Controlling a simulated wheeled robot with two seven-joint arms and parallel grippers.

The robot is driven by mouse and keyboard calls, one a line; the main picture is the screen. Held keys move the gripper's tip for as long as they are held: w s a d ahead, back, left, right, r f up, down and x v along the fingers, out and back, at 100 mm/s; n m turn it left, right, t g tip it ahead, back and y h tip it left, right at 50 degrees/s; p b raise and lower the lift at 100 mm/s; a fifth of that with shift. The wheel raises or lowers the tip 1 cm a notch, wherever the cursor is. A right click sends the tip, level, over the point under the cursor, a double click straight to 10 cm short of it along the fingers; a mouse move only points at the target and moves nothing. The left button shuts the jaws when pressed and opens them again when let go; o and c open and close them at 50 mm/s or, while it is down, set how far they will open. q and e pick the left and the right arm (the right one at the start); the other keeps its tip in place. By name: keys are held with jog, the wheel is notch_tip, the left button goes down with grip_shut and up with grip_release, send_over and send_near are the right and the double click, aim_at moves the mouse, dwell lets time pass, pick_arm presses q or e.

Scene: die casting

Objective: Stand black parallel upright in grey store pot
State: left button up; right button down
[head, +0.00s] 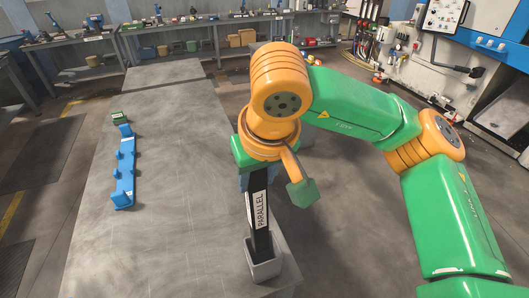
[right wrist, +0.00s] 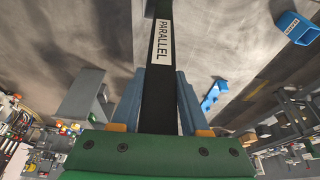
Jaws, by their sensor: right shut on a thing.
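The black parallel (head: 259,222) is a long dark bar with a white "PARALLEL" label, and it stands upright in the head view. My right gripper (head: 246,182) is shut on its upper part. In the right wrist view, the fingers (right wrist: 160,98) of this gripper lie on both sides of the black parallel (right wrist: 161,85). The grey store pot (head: 264,271) is at the table's front right, and the bar's lower end shows within its mouth. I cannot tell whether the bar rests on the pot's floor. My left gripper is not in view.
A blue rack (head: 124,172) lies on the left of the grey table (head: 180,235), with a small green block (head: 120,117) behind it. The table middle is clear. A blue labelled container (right wrist: 297,28) shows in the right wrist view. Workbenches line the back wall.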

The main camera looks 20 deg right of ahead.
aim_at(267, 219)
jog(key=shift+w+d+r+b, duration=0.2)
jog(key=shift+w+d+b, duration=0.15)
jog(key=shift+d+b, duration=0.35)
notch_tip(267, 219, down, 17)
jog(key=b, duration=1.4)
jog(key=shift+r+b, duration=0.15)
jog(key=shift+b, duration=0.25)
jog(key=shift+r, duration=0.1)
jog(key=shift+c, duration=1.6)
grip_release()
jog(key=v, duration=0.7)
jog(key=shift+s, duration=0.2)
